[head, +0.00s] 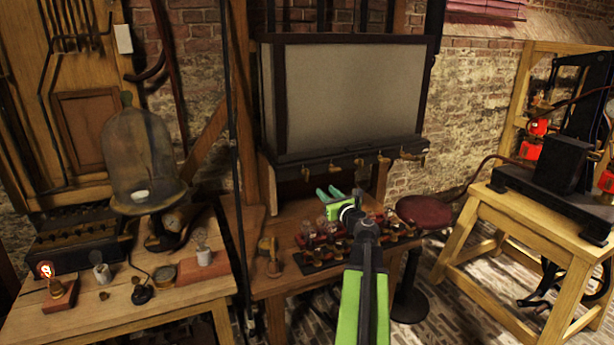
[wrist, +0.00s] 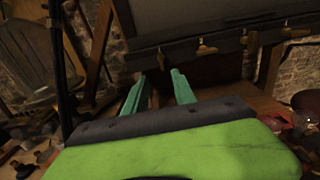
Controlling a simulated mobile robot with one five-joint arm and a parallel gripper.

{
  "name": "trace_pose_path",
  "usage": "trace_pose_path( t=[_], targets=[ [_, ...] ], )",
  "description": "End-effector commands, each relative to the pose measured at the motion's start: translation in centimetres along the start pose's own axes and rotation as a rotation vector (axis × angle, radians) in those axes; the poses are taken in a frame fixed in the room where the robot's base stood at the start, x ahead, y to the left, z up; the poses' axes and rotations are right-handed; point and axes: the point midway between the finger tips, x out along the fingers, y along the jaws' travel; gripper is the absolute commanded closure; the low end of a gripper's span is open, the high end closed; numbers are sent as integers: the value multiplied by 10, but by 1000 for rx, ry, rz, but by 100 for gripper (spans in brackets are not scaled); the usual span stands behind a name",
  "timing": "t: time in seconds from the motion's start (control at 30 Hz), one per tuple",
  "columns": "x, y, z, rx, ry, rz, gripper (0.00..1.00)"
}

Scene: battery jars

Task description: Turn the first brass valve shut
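A row of several small brass valves hangs from the dark rail under the grey tank (head: 350,95). The leftmost valve (head: 305,172) is in the head view, just left of my gripper and above it. Another valve (head: 358,163) is further right. In the wrist view a brass valve (wrist: 162,58) lies beyond and above the gap between my fingertips. Which valve counts as first is not marked. My gripper (head: 329,192), green with teal fingers, is open and empty below the rail. Its parted fingers also show in the wrist view (wrist: 159,80). No contact with a valve is visible.
Jars and brass parts (head: 335,240) crowd the wooden bench beneath my gripper. A thin dark pole (head: 233,150) stands to the left. A glass bell jar (head: 140,160) is on the left table, a red stool (head: 423,211) to the right. Space directly below the rail looks open.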

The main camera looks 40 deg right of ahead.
Motion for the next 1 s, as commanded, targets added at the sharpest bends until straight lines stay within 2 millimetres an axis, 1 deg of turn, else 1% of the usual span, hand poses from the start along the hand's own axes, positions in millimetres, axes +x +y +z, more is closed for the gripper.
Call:
trace_pose_path(
  t=[0.03, 0.4, 0.5, 0.6, 0.7, 0.77, 1.0],
  targets=[
    [13, -2, 0, 0, 0, 1, 68],
    [108, -1, 0, 1, -1, 2, 68],
    [129, -1, 0, 1, -1, 1, 68],
    [146, 0, 0, 1, -1, 1, 68],
    [156, 0, 0, 2, -1, 1, 68],
    [159, 0, 0, 2, -1, 1, 68],
    [161, 1, 0, 2, -1, 0, 68]
  ],
)
